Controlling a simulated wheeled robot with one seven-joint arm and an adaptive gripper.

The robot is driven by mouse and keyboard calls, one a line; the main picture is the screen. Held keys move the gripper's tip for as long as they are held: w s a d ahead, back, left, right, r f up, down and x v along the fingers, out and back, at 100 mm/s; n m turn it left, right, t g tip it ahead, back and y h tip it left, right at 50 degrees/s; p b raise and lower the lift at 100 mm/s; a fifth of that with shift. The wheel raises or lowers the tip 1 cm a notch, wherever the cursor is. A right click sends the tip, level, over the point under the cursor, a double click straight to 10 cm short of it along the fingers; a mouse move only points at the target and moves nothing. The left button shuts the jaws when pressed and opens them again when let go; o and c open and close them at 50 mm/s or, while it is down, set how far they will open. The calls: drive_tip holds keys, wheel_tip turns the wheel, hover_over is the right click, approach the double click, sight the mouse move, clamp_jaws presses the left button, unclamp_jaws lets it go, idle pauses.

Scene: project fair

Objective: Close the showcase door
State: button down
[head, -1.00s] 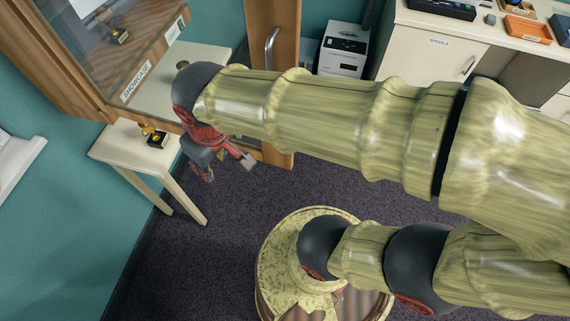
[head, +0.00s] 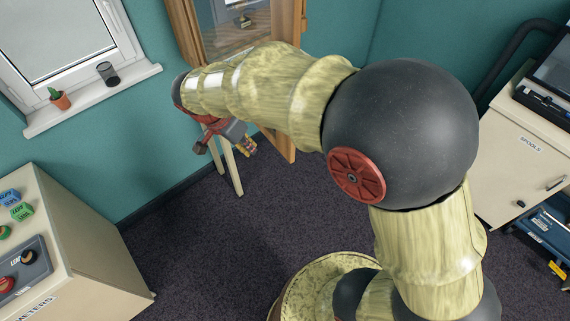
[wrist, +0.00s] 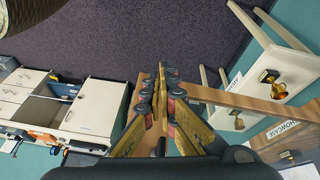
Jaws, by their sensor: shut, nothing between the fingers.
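The wood-framed showcase (head: 187,30) stands at the top of the head view, with a glass pane and a small dark item behind it. A wooden upright (head: 287,146), seemingly the door's, shows below my arm; my arm hides most of the door, and its handle is not visible. How far open it stands I cannot tell. My gripper (head: 222,135) is left of this upright, beside a pale table leg. In the wrist view my gripper (wrist: 161,75) is shut and empty; a wooden strip (wrist: 235,99) runs behind its fingers. Contact is unclear.
A white table (wrist: 299,62) with a gold trophy (wrist: 270,77) stands near the showcase. A cream cabinet with blocks (head: 85,225) is at lower left, a window sill (head: 90,98) above it. A spools cabinet (head: 515,170) is at right. Dark carpet (head: 200,260) between is clear.

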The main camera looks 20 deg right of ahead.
drive_tip(key=w+d+f+m, duration=0.2)
drive_tip(key=d+f+m, duration=0.1)
drive_tip(key=d+f, duration=0.4)
drive_tip(key=shift+p+x, duration=0.45)
drive_tip(key=shift+x, duration=0.65)
drive_tip(key=shift+s+d, duration=0.1)
